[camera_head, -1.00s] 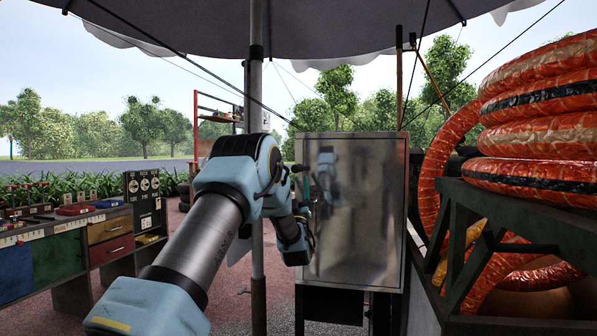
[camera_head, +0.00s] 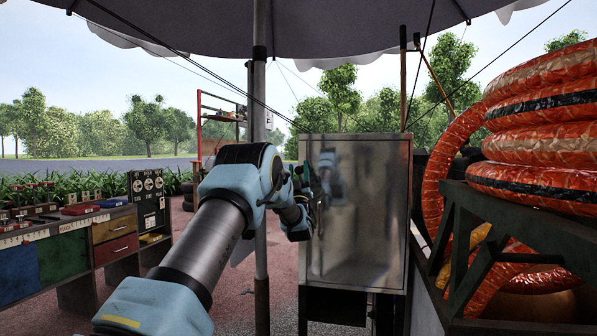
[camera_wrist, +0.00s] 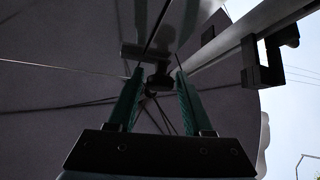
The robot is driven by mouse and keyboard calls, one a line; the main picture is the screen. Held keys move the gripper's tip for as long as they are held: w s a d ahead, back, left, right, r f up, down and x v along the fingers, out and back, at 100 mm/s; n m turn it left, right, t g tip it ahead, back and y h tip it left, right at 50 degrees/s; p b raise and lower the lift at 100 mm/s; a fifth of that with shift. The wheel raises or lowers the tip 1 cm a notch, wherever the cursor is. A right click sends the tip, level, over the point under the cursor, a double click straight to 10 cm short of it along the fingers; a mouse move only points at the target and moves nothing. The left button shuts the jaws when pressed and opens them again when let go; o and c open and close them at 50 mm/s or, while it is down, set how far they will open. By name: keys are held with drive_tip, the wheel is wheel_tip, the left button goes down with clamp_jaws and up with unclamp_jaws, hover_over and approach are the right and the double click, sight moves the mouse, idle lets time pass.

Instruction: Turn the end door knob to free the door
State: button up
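The shiny metal door (camera_head: 358,215) is an upright panel that looks closed and reflects my arm. My gripper (camera_head: 308,174) is at the door's upper left edge, small and partly hidden by my own wrist. In the wrist view, my gripper (camera_wrist: 158,72) has its two green fingers apart, pointing up the picture. A dark knob-like piece (camera_wrist: 159,79) shows between the fingertips, with visible gaps on both sides. I cannot tell how deep it sits between them. In the head view, the knob is not clearly visible behind my gripper.
A metal pole (camera_head: 260,270) stands just left of the cabinet, close to my arm. Orange wrapped hoses (camera_head: 545,130) lie on a dark rack (camera_head: 520,205) at right. A bench with coloured drawers (camera_head: 112,250) stands at left. An umbrella (camera_head: 330,30) hangs overhead.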

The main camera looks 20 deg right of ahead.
clamp_jaws()
drive_tip(key=shift+f+n+y+b, duration=0.1)
drive_tip(key=shift+n+y+b, duration=0.3)
drive_tip(key=shift+n+y, duration=0.1)
drive_tip(key=n+y+b, duration=0.2)
drive_tip(key=n+y, duration=0.2)
drive_tip(key=n, duration=0.1)
drive_tip(key=shift+f+y+b, duration=0.1)
drive_tip(key=shift+y+b, duration=0.2)
drive_tip(key=n+g+y, duration=0.1)
drive_tip(key=n+y, duration=0.1)
drive_tip(key=n, duration=0.1)
drive_tip(key=n+g+y+b, duration=0.1)
drive_tip(key=n+y, duration=0.1)
drive_tip(key=shift+n, duration=0.4)
drive_tip(key=n+g, duration=0.1)
drive_tip(key=n, duration=0.1)
drive_tip(key=n+g+y+p, duration=0.1)
drive_tip(key=n+g, duration=0.1)
drive_tip(key=n+g+y, duration=0.1)
drive_tip(key=shift+a+r+n+g+p, duration=0.1)
drive_tip(key=shift+r+n+g+p, duration=0.2)
drive_tip(key=shift+n+p, duration=0.1)
drive_tip(key=n+g+p, duration=0.2)
drive_tip(key=shift+n+p, duration=0.3)
drive_tip(key=shift+p, duration=0.05)
drive_tip(key=shift+f+n+g+h+p, duration=0.3)
drive_tip(key=shift+n+g+h+p, duration=0.3)
drive_tip(key=shift+n+g+p, duration=0.3)
